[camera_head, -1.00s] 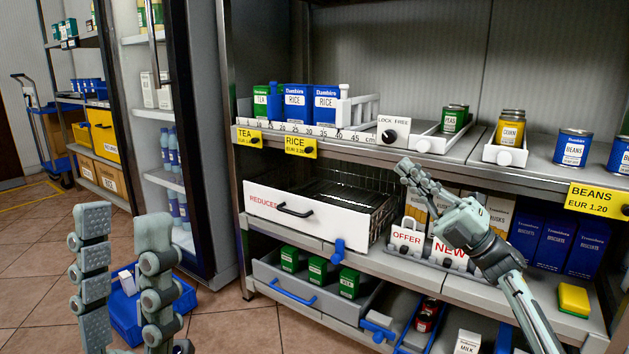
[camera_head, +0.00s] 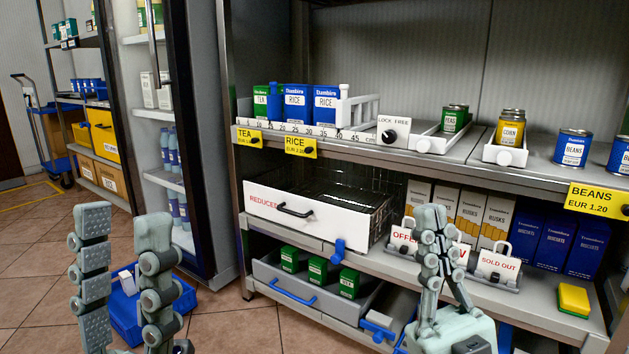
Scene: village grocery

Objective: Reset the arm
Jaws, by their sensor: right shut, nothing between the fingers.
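My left gripper (camera_head: 123,218) stands upright at the lower left, its two grey fingers apart with nothing between them. My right gripper (camera_head: 432,212) points up in front of the lower shelves, right of the middle. Its fingers are together and hold nothing. It covers parts of the OFFER sign (camera_head: 400,238) and the NEW sign (camera_head: 462,254). Whether it touches the shelf or signs cannot be told.
The wire drawer marked REDUCED (camera_head: 262,200) juts from the rack left of my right gripper. Below it, a grey drawer (camera_head: 262,272) with green boxes stands out. A SOLD OUT sign (camera_head: 498,266) and a yellow sponge (camera_head: 573,297) are to the right. A blue basket (camera_head: 122,308) sits behind my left gripper.

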